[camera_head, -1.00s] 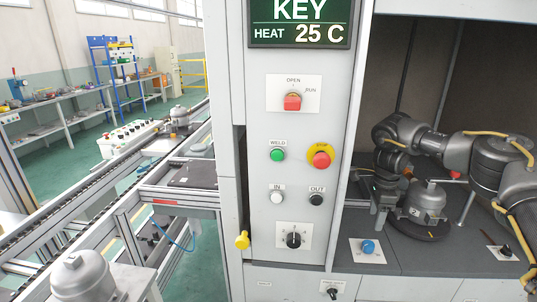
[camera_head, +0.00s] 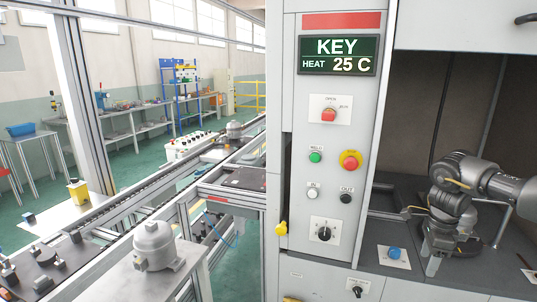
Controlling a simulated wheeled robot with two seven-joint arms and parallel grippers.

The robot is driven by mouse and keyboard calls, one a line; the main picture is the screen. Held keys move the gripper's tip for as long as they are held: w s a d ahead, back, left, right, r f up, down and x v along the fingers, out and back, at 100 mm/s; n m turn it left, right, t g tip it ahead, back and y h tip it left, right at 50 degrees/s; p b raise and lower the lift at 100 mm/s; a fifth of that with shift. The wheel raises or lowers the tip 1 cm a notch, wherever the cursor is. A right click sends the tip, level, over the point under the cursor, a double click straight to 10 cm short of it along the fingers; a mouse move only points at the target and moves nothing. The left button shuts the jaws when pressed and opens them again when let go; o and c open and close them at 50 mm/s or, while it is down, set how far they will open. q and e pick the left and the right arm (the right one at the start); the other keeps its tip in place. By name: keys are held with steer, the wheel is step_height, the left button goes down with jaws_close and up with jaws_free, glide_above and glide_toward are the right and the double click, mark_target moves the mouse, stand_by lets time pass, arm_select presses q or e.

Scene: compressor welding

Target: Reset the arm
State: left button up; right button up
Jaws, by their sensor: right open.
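My right arm comes in from the right edge, inside the welding cabinet. My left gripper is not in view. A grey compressor (camera_head: 155,245) stands upright on a metal stand at the lower left. Another compressor (camera_head: 235,130) stands farther back on the conveyor line.
The control panel (camera_head: 329,195) carries a screen reading KEY, HEAT 25 C (camera_head: 338,55), a red emergency button (camera_head: 350,161) and several other controls. Conveyor rails (camera_head: 110,205) run along the left. The cabinet's side walls and front posts bound the arm's space.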

steer(key=s+a+f+m+t+y, duration=0.1)
steer(key=a+f+y, duration=0.1)
steer(key=a+f, duration=0.9)
steer(key=s+a+f+m+y, duration=0.1)
steer(key=a+f, duration=0.7)
steer(key=a, duration=0.6)
steer(key=s+a+m+t+y, duration=0.25)
steer(key=s+a+m, duration=0.35)
steer(key=a, duration=0.4)
steer(key=s+a+m+t+y, duration=0.2)
steer(key=s+a+m+y, duration=0.15)
steer(key=a+m, duration=0.5)
steer(key=s+d+f+m+g+h, duration=0.3)
steer(key=s+d+m+h, duration=0.6)
steer(key=s+d+m, duration=1.85)
steer(key=w+a+f+m, duration=0.2)
steer(key=f, duration=1.1)
steer(key=w+a+f+m, duration=0.1)
steer(key=a+f, duration=0.1)
steer(key=f, duration=1.1)
steer(key=s+d+f+g, duration=0.1)
steer(key=s+d+f, duration=0.1)
steer(key=s+f, duration=1.4)
steer(key=shift+s+d+g, duration=0.3)
steer(key=shift+d+g, duration=0.05)
steer(key=shift+d, duration=0.05)
